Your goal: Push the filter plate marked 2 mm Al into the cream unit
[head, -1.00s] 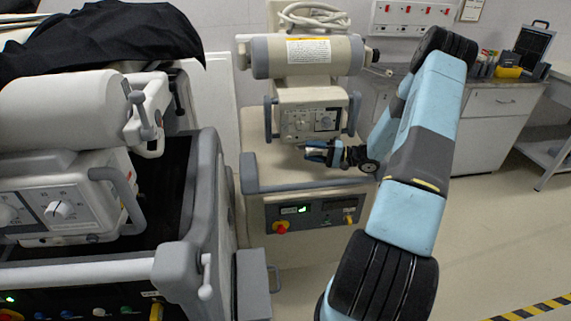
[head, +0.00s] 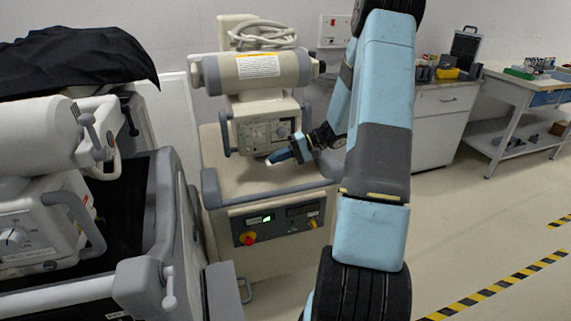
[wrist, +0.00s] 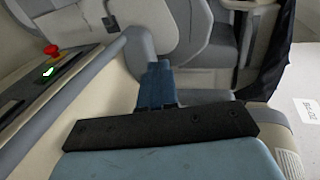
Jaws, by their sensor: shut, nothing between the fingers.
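The cream unit (head: 265,128) stands on the middle cart, below a cream and grey cylinder (head: 255,72), with a grey handle on each side and a dial panel on its front. My gripper (head: 270,160) is in front of and just below this panel, above the cart top. It points to the left. In the wrist view my gripper (wrist: 156,72) is shut and its blue fingers are together with nothing between them. I cannot make out the filter plate marked 2 mm Al in either view.
The middle cart (head: 270,187) has a grey front rail and a control panel with a red knob (head: 248,238). A drawer cabinet (head: 440,125) stands behind right. Floor at right is clear.

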